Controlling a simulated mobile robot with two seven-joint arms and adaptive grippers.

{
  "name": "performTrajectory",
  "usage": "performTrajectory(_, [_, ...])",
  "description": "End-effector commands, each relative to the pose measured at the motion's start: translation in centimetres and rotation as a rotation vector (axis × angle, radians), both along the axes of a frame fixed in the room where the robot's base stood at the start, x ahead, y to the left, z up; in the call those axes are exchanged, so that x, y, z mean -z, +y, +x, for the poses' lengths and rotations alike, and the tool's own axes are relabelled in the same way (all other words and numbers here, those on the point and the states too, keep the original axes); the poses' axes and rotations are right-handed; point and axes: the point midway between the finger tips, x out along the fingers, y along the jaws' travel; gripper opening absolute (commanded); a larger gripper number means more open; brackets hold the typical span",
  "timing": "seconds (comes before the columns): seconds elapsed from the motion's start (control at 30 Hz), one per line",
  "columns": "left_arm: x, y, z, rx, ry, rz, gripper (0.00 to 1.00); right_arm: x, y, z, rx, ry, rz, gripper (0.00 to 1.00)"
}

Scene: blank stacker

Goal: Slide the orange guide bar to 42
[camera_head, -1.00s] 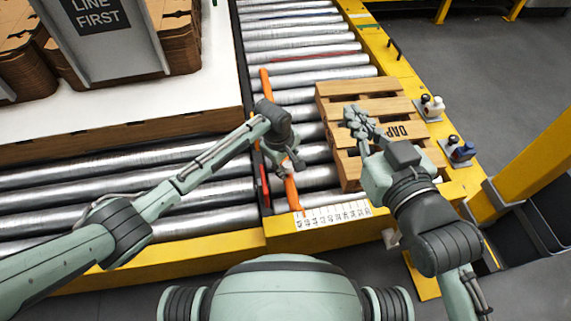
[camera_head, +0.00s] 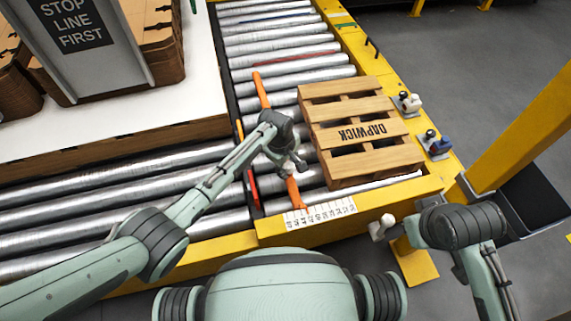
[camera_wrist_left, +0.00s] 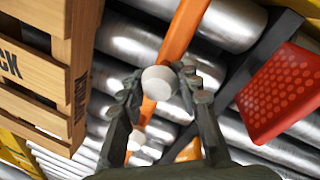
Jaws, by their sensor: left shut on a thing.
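The orange guide bar (camera_head: 259,92) lies across the rollers left of the pallet. Its near end is over the left part of the white number scale (camera_head: 322,212), whose figures are too small to read. My left gripper (camera_head: 294,168) is above the bar's near part. In the left wrist view, its fingers (camera_wrist_left: 158,90) are shut on a pale round knob (camera_wrist_left: 160,82) on the orange bar (camera_wrist_left: 184,30). My right arm shows at the lower right, but its gripper is out of view.
A wooden pallet (camera_head: 360,131) marked DAPWICK sits on the rollers right of the bar. A red part (camera_wrist_left: 280,92) is beside the bar on its other side. A yellow frame (camera_head: 400,203) edges the conveyor.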

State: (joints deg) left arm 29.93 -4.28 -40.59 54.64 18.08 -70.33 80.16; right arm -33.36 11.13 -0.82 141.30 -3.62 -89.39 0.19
Motion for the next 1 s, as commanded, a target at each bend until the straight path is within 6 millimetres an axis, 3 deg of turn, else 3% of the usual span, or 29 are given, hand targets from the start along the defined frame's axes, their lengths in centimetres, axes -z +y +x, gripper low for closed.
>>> performTrajectory(0.33, [-0.5,-0.4,0.5,0.006,-0.017,-0.005,0.00,0.1,-0.3,-0.5,0.008,0.019,-0.005,0.00])
performTrajectory(0.37, [-0.5,-0.4,0.5,0.006,-0.017,-0.005,0.33,0.1,-0.3,-0.5,0.008,0.019,-0.005,0.00])
performTrajectory(0.53, [-0.4,-0.4,0.4,0.005,-0.013,-0.006,0.54,0.1,-0.3,-0.4,0.007,0.018,-0.005,0.00])
performTrajectory(0.83, [-0.3,-0.3,0.1,0.005,-0.006,-0.004,0.54,0.0,-0.2,-0.4,0.006,0.017,-0.004,0.00])
performTrajectory(1.0, [-1.6,-0.2,0.0,0.005,-0.007,-0.006,0.54,0.0,-0.2,-0.4,0.006,0.017,-0.004,0.00])
